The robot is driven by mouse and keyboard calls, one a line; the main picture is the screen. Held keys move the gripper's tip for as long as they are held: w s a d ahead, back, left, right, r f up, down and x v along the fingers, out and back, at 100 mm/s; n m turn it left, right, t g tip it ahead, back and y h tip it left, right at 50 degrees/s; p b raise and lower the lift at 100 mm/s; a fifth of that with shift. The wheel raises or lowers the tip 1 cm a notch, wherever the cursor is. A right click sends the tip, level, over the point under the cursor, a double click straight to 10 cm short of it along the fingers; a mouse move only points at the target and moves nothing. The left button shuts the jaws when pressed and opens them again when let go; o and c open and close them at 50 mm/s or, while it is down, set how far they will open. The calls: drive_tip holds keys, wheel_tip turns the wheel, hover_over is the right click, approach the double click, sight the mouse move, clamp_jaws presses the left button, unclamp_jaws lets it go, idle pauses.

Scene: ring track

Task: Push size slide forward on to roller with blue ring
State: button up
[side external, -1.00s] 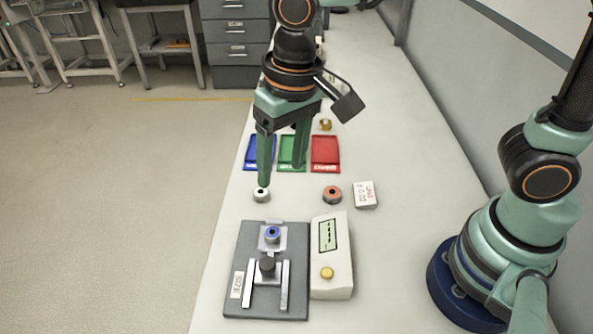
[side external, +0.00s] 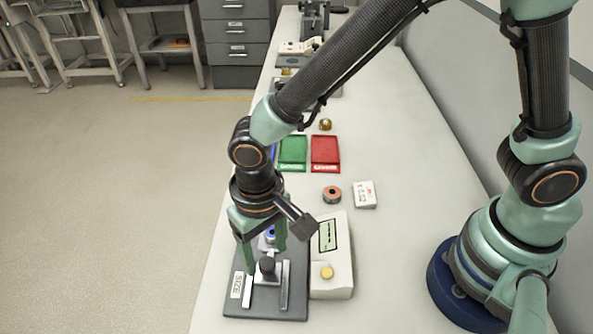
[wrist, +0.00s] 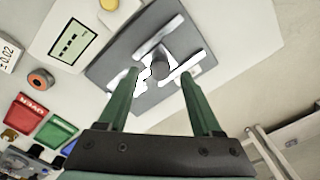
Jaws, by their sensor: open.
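The size fixture (side external: 236,308) is a dark grey plate labelled SIZE, with two metal rails. The blue ring (side external: 270,234) is on the roller behind the knob, partly hidden by my gripper. I cannot make out the ring in the wrist view. My gripper (side external: 264,260) is open over the fixture, pointing down. In the wrist view its fingertips (wrist: 159,74) are on either side of the knob, with nothing held.
A gauge box with a display (side external: 328,236) and yellow button stands right of the fixture. An orange-topped ring (side external: 332,194) and a white block (side external: 365,195) lie behind it. Green (side external: 293,150) and red (side external: 325,150) trays are farther back. My arm covers most of the blue tray.

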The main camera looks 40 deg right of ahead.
sight(269, 261)
drive_tip(key=shift+f, duration=1.1)
clamp_jaws()
idle(0.7)
